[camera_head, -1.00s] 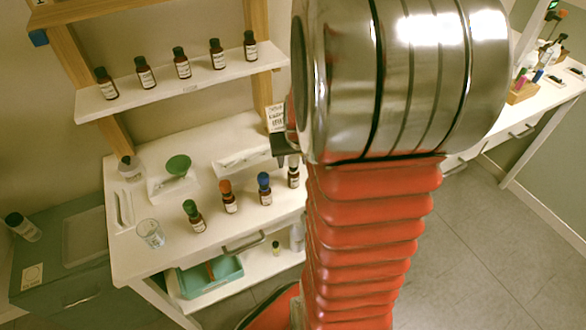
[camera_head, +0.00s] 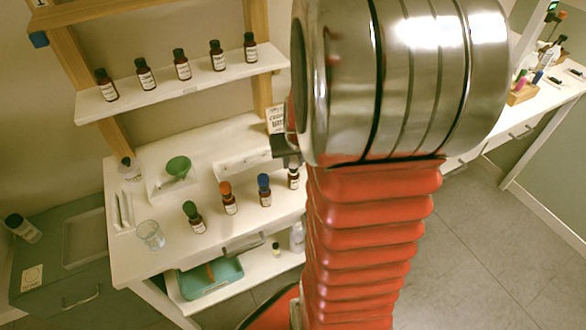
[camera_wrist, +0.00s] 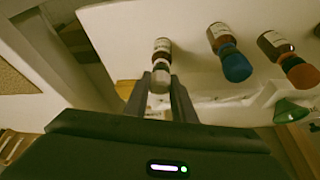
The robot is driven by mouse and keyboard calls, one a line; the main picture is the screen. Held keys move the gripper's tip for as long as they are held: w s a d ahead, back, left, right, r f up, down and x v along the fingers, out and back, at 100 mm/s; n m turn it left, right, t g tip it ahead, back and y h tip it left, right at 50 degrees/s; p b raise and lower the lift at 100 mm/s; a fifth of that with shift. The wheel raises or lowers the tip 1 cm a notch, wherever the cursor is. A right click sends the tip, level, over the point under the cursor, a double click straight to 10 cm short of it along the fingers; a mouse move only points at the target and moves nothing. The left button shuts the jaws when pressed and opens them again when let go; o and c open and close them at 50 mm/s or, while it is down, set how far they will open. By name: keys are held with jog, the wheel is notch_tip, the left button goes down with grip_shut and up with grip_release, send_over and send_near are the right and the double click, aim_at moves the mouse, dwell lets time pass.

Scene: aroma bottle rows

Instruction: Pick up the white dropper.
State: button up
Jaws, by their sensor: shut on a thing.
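The white dropper (camera_wrist: 160,78) is the pale top of a small brown bottle with a white label (camera_wrist: 162,47). In the head view this bottle (camera_head: 293,178) stands at the right end of the front row on the desk. My gripper (camera_wrist: 160,84) is shut on the white dropper, with one finger on each side of it. In the head view my gripper (camera_head: 285,148) is just above the bottle, and my arm partly hides it. The dropper still sits at the bottle's neck; I cannot tell if it is loose.
Bottles with blue (camera_head: 264,187), orange (camera_head: 227,197) and green (camera_head: 192,215) tops stand to the left in the row. A glass beaker (camera_head: 150,235) and a green funnel (camera_head: 178,167) are farther left. A shelf (camera_head: 190,85) with several dark-capped bottles is above.

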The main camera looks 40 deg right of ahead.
jog(key=shift+r, duration=0.1)
notch_tip(320, 180, up, 10)
jog(key=shift+f, duration=0.1)
dwell(0.4)
jog(key=shift+f, duration=0.2)
dwell(0.5)
jog(key=shift+f, duration=0.8)
jog(key=shift+o, duration=0.3)
jog(key=c, duration=0.4)
jog(key=shift+c, duration=0.2)
jog(key=shift+f, duration=0.3)
